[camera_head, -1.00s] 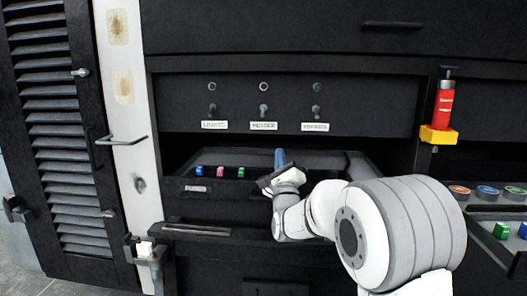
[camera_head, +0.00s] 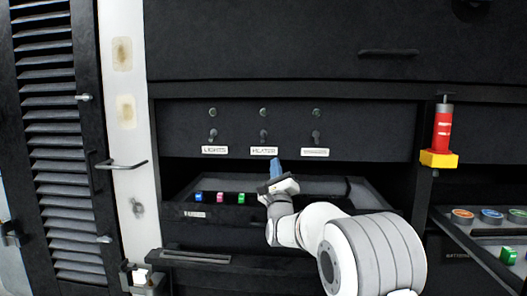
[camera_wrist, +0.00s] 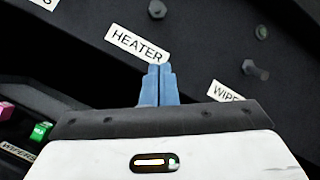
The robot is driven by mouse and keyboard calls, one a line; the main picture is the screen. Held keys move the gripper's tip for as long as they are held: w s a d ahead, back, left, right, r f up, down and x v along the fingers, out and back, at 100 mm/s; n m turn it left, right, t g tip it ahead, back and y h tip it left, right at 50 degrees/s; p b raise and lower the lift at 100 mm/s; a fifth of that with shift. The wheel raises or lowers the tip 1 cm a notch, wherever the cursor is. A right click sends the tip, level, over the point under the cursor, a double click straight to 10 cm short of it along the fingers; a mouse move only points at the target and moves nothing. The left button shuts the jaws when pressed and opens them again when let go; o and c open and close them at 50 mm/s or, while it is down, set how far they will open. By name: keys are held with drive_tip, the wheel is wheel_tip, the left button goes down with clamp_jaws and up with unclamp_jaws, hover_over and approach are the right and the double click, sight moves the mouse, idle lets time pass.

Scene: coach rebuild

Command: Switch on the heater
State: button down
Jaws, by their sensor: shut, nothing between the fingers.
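The heater switch (camera_head: 263,135) is a small grey toggle on the dark panel, above the white HEATER label (camera_head: 264,151) and below a small round lamp (camera_head: 263,112). In the wrist view the switch (camera_wrist: 157,9) shows at the top edge, just beyond the HEATER label (camera_wrist: 137,44). My gripper (camera_head: 275,162) has blue fingers pointing up, just below the label in the head view. In the wrist view my gripper (camera_wrist: 160,68) is shut and empty, its fingertips overlapping the label's right end. Contact with the panel cannot be told.
The lights switch (camera_head: 213,135) is to the left and another toggle (camera_head: 316,136) to the right, labelled WIPE... in the wrist view. An open fuse drawer (camera_head: 240,214) with coloured fuses lies below. A red extinguisher (camera_head: 442,130) hangs at the right.

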sight(274, 150)
drive_tip(key=x, duration=0.3)
drive_tip(key=shift+w+r, duration=0.1)
drive_tip(key=shift+r, duration=0.05)
drive_tip(key=shift+s+a+r, duration=0.65)
drive_tip(key=shift+a+r, duration=0.2)
drive_tip(key=shift+r, duration=0.15)
drive_tip(key=shift+s+a+r, duration=0.1)
drive_tip(key=shift+a+r, duration=0.2)
drive_tip(key=shift+r, duration=0.1)
